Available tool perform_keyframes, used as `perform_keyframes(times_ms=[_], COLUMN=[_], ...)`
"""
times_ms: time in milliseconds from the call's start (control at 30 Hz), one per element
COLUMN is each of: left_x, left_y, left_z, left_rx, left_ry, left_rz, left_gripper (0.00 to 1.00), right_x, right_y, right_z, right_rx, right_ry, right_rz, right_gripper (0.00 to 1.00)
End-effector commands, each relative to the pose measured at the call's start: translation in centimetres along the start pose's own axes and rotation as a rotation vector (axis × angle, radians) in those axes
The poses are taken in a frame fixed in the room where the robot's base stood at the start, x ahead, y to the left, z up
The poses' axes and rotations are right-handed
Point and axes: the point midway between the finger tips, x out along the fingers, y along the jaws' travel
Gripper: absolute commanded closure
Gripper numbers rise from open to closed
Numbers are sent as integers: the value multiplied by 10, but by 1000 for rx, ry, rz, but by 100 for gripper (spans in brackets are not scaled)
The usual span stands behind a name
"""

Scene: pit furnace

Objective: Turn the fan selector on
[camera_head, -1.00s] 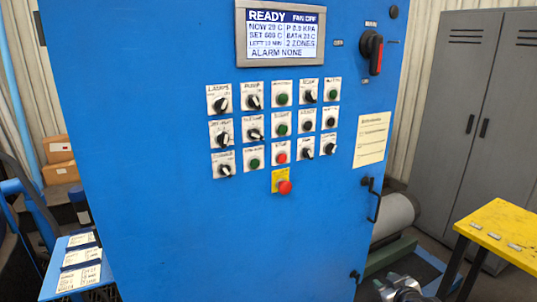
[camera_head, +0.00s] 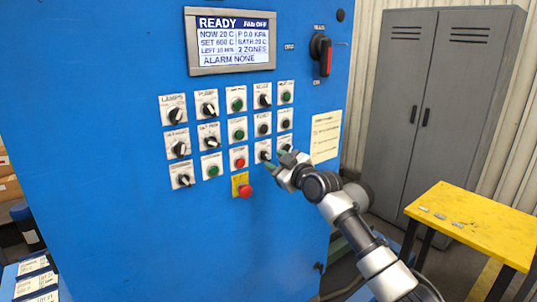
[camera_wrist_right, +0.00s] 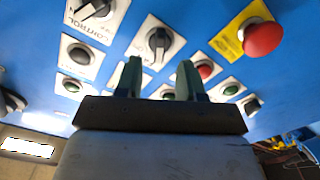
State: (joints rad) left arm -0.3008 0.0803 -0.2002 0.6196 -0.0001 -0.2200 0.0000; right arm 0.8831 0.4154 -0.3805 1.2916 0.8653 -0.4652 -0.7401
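A blue control cabinet (camera_head: 110,120) carries rows of selectors and push buttons. The display (camera_head: 232,42) at its top reads READY and FAN OFF. Most labels are too small to read, so I cannot tell which knob is the fan selector. My right gripper (camera_head: 277,160) is at the right end of the bottom row, close to a black selector (camera_head: 264,152) and partly covering the one right of it. In the right wrist view its two fingers (camera_wrist_right: 158,80) are apart with nothing between them; a black selector (camera_wrist_right: 158,42) shows just beyond. My left gripper is not in view.
A red emergency button (camera_head: 245,191) on a yellow plate sits below the rows, left of my right gripper. A red-handled rotary switch (camera_head: 324,56) is at the upper right. A yellow table (camera_head: 475,220) and grey locker (camera_head: 440,110) stand right.

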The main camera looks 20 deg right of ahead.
Motion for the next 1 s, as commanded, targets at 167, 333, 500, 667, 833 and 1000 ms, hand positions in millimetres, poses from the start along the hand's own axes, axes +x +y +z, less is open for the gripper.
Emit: perform_keyframes(times_ms=[167, 333, 500, 667, 833, 1000], left_x=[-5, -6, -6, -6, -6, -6], left_y=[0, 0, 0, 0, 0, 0], left_z=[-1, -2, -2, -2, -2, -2], left_rx=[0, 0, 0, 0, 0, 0], left_ry=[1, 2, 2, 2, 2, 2], left_rz=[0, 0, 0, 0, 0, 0], left_gripper=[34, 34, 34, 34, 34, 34], right_x=[23, 33, 35, 35, 35, 35], right_y=[0, 0, 0, 0, 0, 0], right_z=[-1, 0, 0, 1, 1, 1], right_rx=[2, 1, -1, -1, -1, 0], right_ry=[0, 0, 0, -1, -1, -1], right_rz=[0, 1, 1, 1, 1, 1], right_gripper=[62, 62, 62, 62, 88, 100])
